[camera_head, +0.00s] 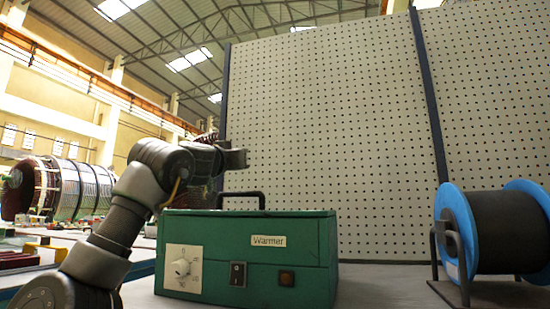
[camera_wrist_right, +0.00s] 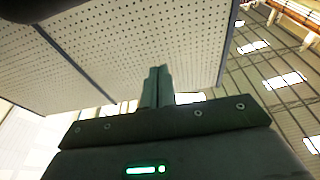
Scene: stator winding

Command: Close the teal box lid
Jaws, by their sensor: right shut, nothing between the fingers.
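The teal box (camera_head: 212,236), labelled "Warmer", stands on the grey table with a dial, a switch and a dark button on its front. Its lid looks flat and level on top, with a black handle (camera_head: 242,194) upright on it; no raised panel shows. My right gripper (camera_wrist_right: 158,75) shows in the right wrist view, fingers together and empty, with the pegboard behind. It is not seen in the head view.
A blue-flanged black spool (camera_head: 500,232) on a stand is at the right of the table. A tall pegboard (camera_head: 330,130) rises behind the box. Bare table (camera_head: 385,285) lies between box and spool. A large striped cylindrical machine (camera_head: 75,188) is in the left background.

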